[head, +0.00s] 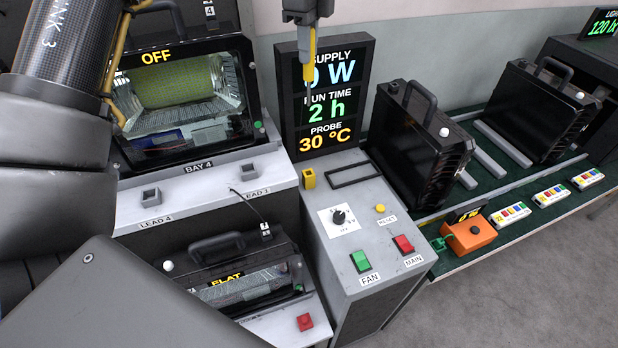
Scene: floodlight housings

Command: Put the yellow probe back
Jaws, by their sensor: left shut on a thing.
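The yellow probe (309,62) hangs upright in front of the dark display, its thin tip pointing down. My left gripper (307,18) comes in at the top edge and is shut on the probe's upper end. The probe is above the grey console, apart from its top as far as I can tell. A small yellow holder (308,179) with a dark opening stands on the console's back left, below the probe. My right gripper is not in view.
The display (330,141) reads 0 W, 2 h and 30 °C. The grey console (365,225) carries a knob, a green FAN switch, a red MAIN switch and an empty dark frame (354,174). Black floodlight housings (415,140) stand right. A lamp marked OFF (185,95) stands left.

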